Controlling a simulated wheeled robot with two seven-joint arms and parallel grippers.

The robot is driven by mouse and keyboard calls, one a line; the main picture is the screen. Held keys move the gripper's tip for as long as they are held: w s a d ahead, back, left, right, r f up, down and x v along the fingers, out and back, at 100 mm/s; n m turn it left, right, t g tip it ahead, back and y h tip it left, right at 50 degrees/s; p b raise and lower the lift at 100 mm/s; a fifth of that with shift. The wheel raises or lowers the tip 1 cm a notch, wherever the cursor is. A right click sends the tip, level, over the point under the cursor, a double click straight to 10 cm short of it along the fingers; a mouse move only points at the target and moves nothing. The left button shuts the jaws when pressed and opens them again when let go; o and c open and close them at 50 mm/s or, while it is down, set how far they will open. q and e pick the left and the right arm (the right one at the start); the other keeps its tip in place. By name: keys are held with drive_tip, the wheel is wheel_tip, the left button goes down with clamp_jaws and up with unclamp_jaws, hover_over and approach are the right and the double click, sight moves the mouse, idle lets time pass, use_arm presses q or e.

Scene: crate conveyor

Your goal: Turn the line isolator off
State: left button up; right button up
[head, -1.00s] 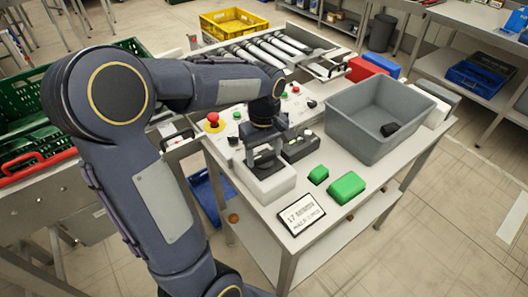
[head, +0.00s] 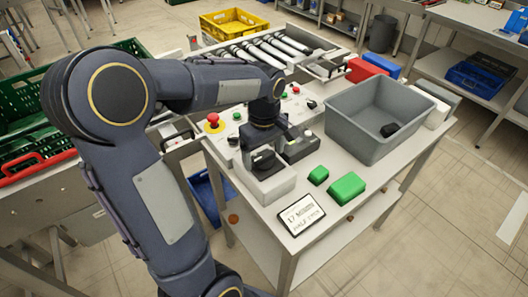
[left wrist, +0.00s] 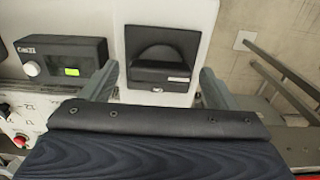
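The line isolator is a white box (head: 272,186) with a black rotary switch (head: 264,161) on its top, at the near left of the table. In the left wrist view the switch (left wrist: 160,62) sits on a black square plate, its handle lying across the picture. My left gripper (left wrist: 157,88) is open, with one grey finger on each side of the switch and clear space between. In the head view my left gripper (head: 263,146) is just behind and above the switch, its fingers partly hidden. I cannot tell any contact. My right gripper is not in view.
A dark controller box (head: 301,147) with a dial and green display stands beside the isolator. A red emergency button (head: 213,118) is behind left. A grey bin (head: 372,139), green blocks (head: 347,188) and a sign (head: 301,215) share the table (head: 330,229). Rollers lie behind.

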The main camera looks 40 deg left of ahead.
sight(264, 156)
use_arm(q)
wheel_tip(264, 156, up, 8)
drive_tip(key=shift+f, duration=0.1)
idle(0.6)
drive_tip(key=shift+s, duration=0.1)
idle(0.5)
drive_tip(key=s+d+f+m+t+h, duration=0.2)
drive_tip(key=s+d+m, duration=0.3)
drive_tip(key=s+m, duration=0.1)
drive_tip(key=s+d+f+m+t+h, duration=0.1)
drive_tip(key=s+d+f+m+t, duration=0.2)
drive_tip(key=s+d+m, duration=0.3)
drive_tip(key=s+m, duration=0.1)
drive_tip(key=s, duration=0.2)
drive_tip(key=shift+d+t+h, duration=0.3)
drive_tip(key=shift+h, duration=0.1)
